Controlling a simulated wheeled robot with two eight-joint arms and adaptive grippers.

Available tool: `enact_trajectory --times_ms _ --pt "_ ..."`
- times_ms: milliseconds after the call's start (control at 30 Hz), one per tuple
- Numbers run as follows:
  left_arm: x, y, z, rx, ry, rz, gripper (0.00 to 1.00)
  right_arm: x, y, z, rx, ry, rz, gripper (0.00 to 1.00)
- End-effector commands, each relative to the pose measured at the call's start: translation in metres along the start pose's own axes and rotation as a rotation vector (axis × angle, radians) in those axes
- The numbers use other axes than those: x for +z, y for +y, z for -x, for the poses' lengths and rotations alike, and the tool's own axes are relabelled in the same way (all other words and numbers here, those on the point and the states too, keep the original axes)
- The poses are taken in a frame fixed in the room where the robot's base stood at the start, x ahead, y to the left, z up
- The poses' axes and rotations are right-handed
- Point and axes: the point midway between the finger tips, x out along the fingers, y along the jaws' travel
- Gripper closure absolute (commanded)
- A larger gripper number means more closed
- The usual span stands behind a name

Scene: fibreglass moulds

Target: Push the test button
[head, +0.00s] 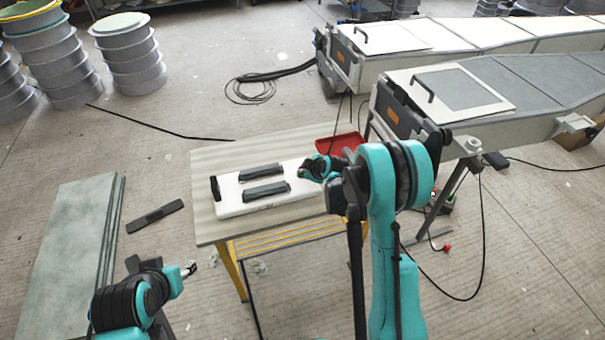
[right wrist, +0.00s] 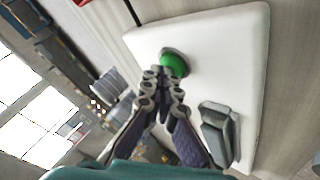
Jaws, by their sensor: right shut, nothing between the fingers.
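The test button (right wrist: 175,61) is a round green dome in a dark ring on a white block in the right wrist view. The white block (head: 232,205) lies on the table in the head view, where the button is hidden behind my right arm. My right gripper (right wrist: 158,76) is shut and empty, its fingertips overlapping the button's near edge in the picture; I cannot tell whether they touch. In the head view my right gripper (head: 318,168) is over the block's right end. My left gripper (head: 188,269) is low, in front of the table and away from the block; its jaws are too small to read.
Two dark grey bars (head: 266,191) lie on the block; a dark piece (right wrist: 217,132) shows near the button. The table (head: 215,157) carries a red tray (head: 336,144) behind my right gripper. Large grey moulds (head: 520,80) stand at right. Cables lie on the floor.

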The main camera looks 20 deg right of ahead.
Motion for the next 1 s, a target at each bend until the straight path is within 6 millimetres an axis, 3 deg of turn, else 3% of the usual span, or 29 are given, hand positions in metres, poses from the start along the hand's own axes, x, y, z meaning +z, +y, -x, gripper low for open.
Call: enact_trajectory --times_ms 1000 --pt "-0.0020 0.0000 0.0029 0.000 0.000 0.000 0.54 -0.0050 0.0055 0.0072 0.000 0.000 0.000 1.00"
